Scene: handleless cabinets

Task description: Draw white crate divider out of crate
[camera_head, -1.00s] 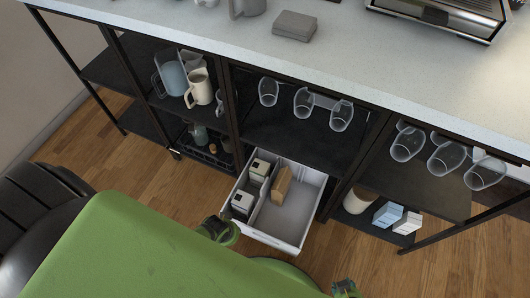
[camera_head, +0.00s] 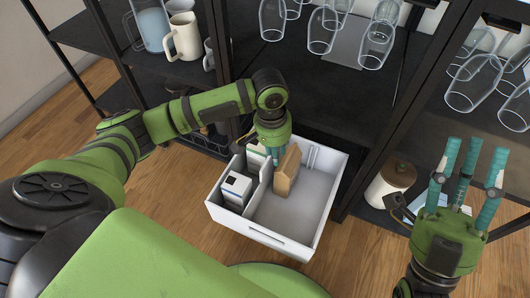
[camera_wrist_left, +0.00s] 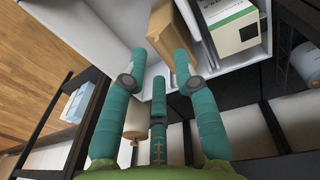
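The white crate (camera_head: 290,248) stands out from the cabinet's lower shelf, open at the top. Its white crate divider (camera_head: 260,189) stands upright, parting cartons on the left from a brown box on the right. My left gripper (camera_head: 275,158) points down over the crate's back part, near the divider's far end. In the left wrist view the divider (camera_wrist_left: 205,38) shows as a thin strip between brown box and carton. The left gripper's three fingers (camera_wrist_left: 155,68) are spread, with nothing seen between them. My right gripper (camera_head: 468,170) is open and empty, fingers up, right of the crate.
The brown box (camera_head: 287,172) leans close to the left fingers. A white carton (camera_head: 236,188) stands in the left compartment. Glasses (camera_head: 322,30) hang above the crate. A cream jar (camera_head: 390,184) is on the shelf at right. The crate's right compartment has free room.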

